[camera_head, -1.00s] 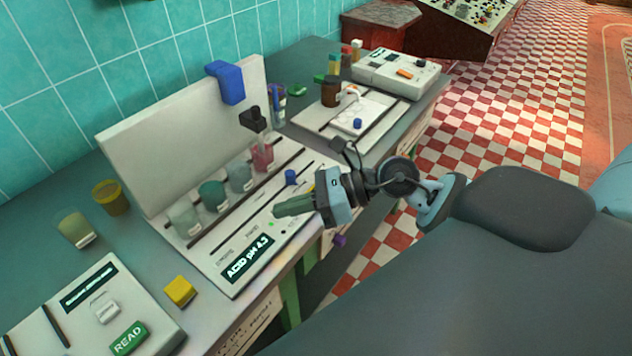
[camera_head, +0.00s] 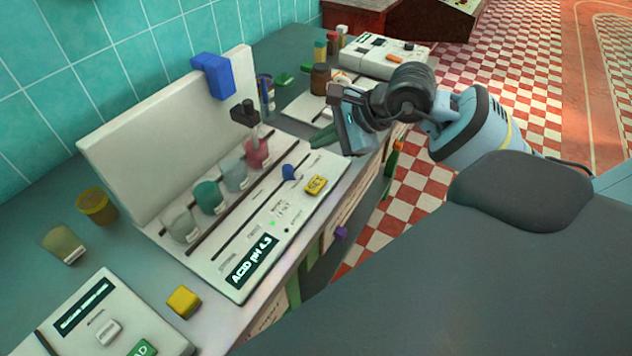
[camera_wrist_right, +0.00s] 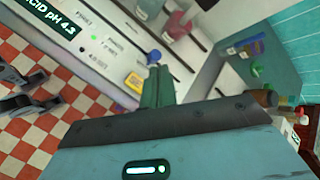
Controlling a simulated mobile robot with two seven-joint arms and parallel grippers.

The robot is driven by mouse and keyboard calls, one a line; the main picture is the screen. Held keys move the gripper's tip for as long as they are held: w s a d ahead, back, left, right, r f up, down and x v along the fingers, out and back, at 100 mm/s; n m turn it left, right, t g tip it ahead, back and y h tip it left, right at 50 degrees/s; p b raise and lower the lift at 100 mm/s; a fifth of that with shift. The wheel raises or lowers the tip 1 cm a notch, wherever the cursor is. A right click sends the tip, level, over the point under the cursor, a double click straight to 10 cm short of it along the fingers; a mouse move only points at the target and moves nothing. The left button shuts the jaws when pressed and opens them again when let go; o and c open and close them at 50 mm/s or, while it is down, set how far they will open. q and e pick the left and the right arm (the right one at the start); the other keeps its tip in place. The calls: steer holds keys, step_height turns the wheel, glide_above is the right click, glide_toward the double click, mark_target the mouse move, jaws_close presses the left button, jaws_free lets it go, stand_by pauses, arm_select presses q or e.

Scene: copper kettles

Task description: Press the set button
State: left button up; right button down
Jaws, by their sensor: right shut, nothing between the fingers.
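The yellow set button (camera_head: 316,185) sits on the front right of the white pH panel, beside a blue knob (camera_head: 290,172). The button also shows in the right wrist view (camera_wrist_right: 134,81), just left of my green fingertips. My right gripper (camera_head: 323,138) is shut and empty. In the head view its fingertips appear beyond the button, near the panel's far right end, apart from the button. The panel's display (camera_head: 252,262) reads ACID pH 4.3, and a small green light is lit. My left gripper is not in view.
Several small beakers (camera_head: 207,196) stand in a row behind the knob, under a dropper (camera_head: 245,113). A yellow block (camera_head: 184,301) lies on the bench left of the panel. A second white device (camera_head: 378,57) stands at the far end. The bench's front edge runs close to the button.

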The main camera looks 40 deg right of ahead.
steer(key=b, duration=0.4)
glide_above(321, 184)
step_height(321, 184, down, 8)
steer(key=shift+s+f, duration=0.1)
steer(key=shift+f+b, duration=0.3)
steer(key=shift+f, duration=0.05)
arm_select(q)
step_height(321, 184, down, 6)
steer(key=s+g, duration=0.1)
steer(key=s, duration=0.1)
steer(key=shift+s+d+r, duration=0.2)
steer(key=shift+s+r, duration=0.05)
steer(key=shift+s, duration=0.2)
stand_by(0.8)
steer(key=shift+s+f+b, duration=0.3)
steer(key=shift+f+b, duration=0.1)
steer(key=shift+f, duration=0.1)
arm_select(e)
steer(key=shift+f, duration=0.4)
